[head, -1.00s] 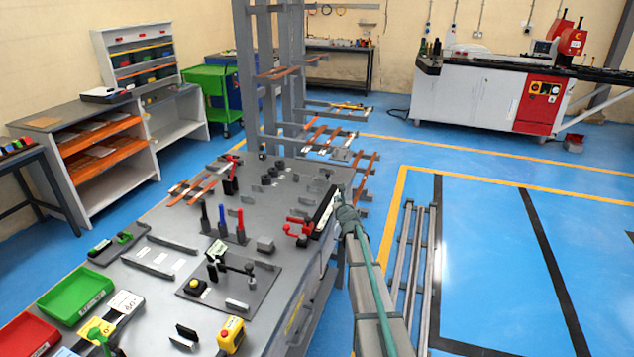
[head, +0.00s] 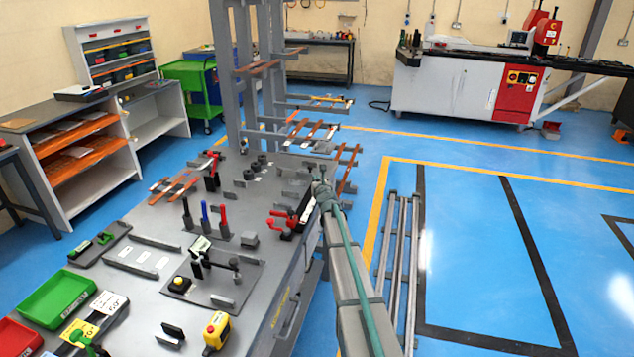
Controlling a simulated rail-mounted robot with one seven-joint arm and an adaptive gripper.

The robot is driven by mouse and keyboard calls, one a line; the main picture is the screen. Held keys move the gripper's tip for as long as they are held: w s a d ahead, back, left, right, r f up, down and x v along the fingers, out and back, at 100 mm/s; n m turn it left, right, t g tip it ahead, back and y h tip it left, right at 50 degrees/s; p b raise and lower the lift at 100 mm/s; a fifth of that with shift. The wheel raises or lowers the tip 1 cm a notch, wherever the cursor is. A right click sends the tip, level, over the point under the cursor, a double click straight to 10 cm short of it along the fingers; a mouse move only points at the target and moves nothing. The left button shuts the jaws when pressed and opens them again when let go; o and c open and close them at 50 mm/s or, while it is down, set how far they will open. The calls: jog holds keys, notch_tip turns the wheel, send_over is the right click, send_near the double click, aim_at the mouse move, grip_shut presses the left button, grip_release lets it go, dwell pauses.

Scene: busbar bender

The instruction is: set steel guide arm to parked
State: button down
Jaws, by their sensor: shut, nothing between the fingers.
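A dark guide arm (head: 222,261), which I take to be the steel guide arm, stands on a grey base plate (head: 238,292) on the workbench. It reaches rightward from a dark upright post to a small dark knob. Its exact setting is too small to tell. My gripper (head: 319,178) is at the far end of my arm, by the bench's right edge. It is shut and empty, and apart from the guide arm, farther back and to the right. Its fingers are small and partly hidden by my arm.
A red toggle clamp (head: 283,222) stands between the guide arm and my gripper. Black, blue and red handles (head: 205,216) stand behind the plate. A yellow pushbutton box (head: 215,330) sits in front. A grey rack (head: 250,90) rises at the back.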

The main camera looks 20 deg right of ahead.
aim_at(311, 168)
jog(key=x, duration=1.1)
jog(key=shift+w, duration=0.15)
